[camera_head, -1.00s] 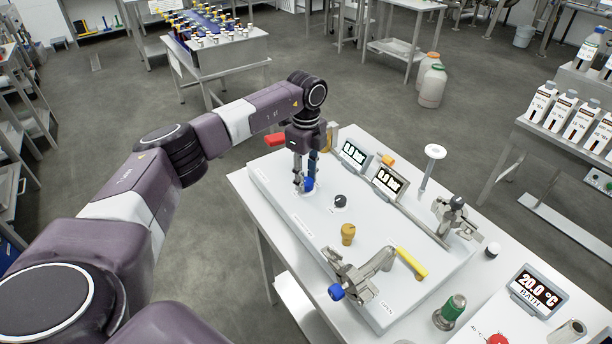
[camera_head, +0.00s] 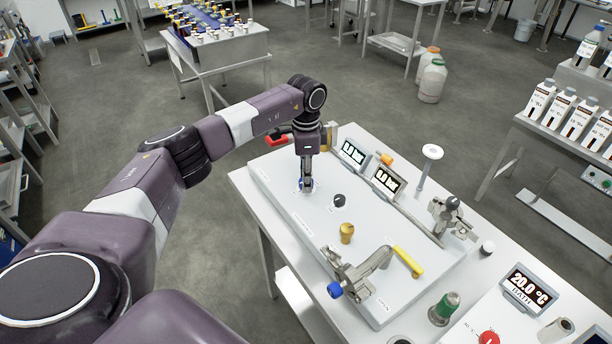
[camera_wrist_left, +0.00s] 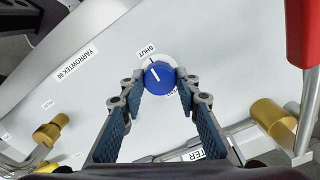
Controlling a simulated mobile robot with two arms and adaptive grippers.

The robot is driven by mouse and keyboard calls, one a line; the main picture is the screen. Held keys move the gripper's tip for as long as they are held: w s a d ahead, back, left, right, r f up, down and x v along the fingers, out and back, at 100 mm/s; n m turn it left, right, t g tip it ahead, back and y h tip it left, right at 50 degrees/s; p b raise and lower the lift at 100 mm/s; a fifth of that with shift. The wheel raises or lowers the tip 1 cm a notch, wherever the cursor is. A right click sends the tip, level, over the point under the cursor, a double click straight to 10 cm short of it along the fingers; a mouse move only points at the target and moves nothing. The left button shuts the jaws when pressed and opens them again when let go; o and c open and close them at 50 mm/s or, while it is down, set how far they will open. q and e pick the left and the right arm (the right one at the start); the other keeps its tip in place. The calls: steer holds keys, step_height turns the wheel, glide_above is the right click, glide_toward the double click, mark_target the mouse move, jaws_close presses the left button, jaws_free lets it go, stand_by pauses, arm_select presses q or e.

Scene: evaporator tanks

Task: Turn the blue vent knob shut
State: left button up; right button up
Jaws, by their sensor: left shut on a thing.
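The blue vent knob (camera_wrist_left: 159,78) sits on the white panel, between the two fingers of my left gripper (camera_wrist_left: 160,76). The fingertips touch it from both sides, so the gripper is shut on it. In the left wrist view the knob's white line points up and slightly left, roughly toward the SHUT label (camera_wrist_left: 147,50). A second label beside the knob is partly hidden. In the head view my left gripper (camera_head: 306,186) reaches straight down to the panel, and its fingers hide most of the knob. My right gripper is not in view.
On the same panel (camera_head: 290,212) stand a black knob (camera_head: 339,200), a brass knob (camera_head: 347,232), a valve with a yellow lever (camera_head: 408,262) and two small displays. A red handle (camera_head: 277,140) is close behind my left gripper.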

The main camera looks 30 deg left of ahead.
arm_select(q)
steer(key=shift+w+r+n, duration=0.15)
steer(key=shift+r+n, duration=0.05)
steer(key=shift+n, duration=0.1)
steer(key=o, duration=1.1)
steer(key=shift+f, duration=0.1)
steer(key=shift+o, duration=0.2)
step_height(320, 180, up, 12)
steer(key=shift+f, duration=0.1)
